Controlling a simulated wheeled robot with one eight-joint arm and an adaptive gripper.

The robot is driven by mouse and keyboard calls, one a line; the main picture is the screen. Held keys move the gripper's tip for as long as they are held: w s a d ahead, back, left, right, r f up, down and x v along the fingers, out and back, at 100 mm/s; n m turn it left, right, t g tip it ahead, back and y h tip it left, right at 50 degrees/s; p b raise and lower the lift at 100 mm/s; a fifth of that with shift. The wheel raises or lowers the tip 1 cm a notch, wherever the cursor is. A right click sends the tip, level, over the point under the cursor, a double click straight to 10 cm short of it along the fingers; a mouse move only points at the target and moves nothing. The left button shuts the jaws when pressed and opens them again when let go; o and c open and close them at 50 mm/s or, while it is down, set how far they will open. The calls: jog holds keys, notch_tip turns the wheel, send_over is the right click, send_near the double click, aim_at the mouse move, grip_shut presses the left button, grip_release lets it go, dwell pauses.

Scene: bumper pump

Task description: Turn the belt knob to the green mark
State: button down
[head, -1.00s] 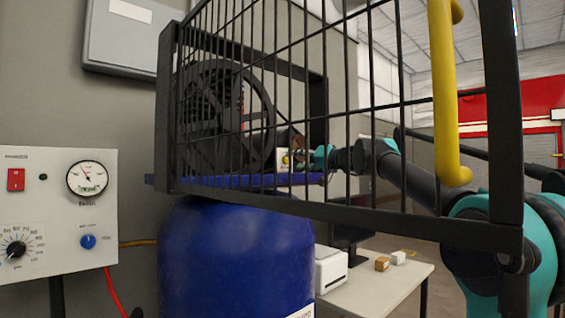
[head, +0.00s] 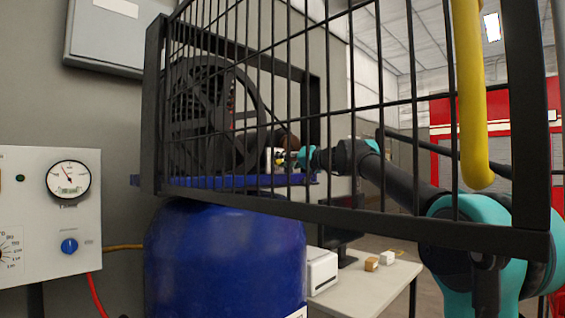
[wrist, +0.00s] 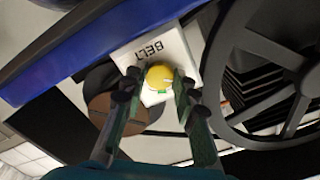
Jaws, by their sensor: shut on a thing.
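The belt knob (wrist: 159,76) is a small yellow round knob on a white plate marked BELT (wrist: 155,48), which appears upside down in the wrist view. A green mark (wrist: 162,91) shows at the knob's lower edge in that view. My gripper (wrist: 158,80) has a finger on each side of the knob and is shut on it. In the head view my gripper (head: 290,158) reaches the plate from the right, behind the cage bars. The knob's pointer is too small to read surely.
A black wire cage (head: 330,210) stands in front of my arm, with a yellow handle (head: 468,100). A black spoked wheel (wrist: 250,75) is close beside my gripper. A blue tank (head: 225,265) stands below. A gauge panel (head: 45,230) is at left.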

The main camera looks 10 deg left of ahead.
jog(key=m, duration=0.6)
jog(key=shift+m, duration=0.3)
jog(key=m, duration=0.3)
jog(key=shift+m, duration=2.1)
jog(key=c, duration=1.2)
grip_release()
